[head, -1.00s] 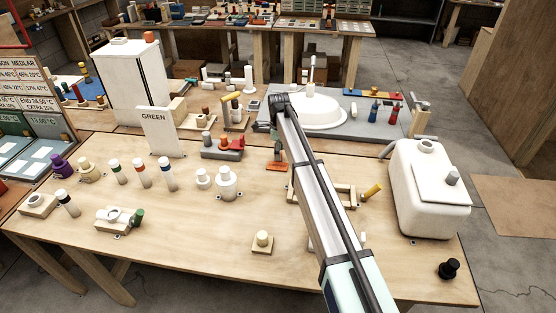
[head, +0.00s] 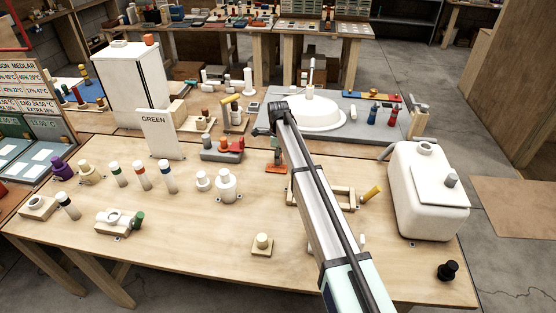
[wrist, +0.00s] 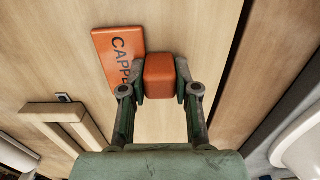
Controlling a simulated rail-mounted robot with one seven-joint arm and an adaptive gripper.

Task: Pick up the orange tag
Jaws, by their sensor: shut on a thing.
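The orange tag (head: 276,169) is near the back edge of the front table in the head view, below my gripper (head: 276,157). In the wrist view the tag (wrist: 116,52) is a flat orange plate with dark letters, "CAPPE" partly readable. An orange block (wrist: 159,76) of the same colour sits between the fingers of my gripper (wrist: 160,88), which are shut on its sides. The block looks like the tag's grip and hides part of the lettering. I cannot tell whether the plate touches the table.
A wooden frame (head: 340,196) stands right of the tag, also in the wrist view (wrist: 65,117). A red-and-grey fixture (head: 222,150) is to the left. A white tank (head: 428,205) stands at the right. The table front is mostly clear around a small pegged block (head: 262,245).

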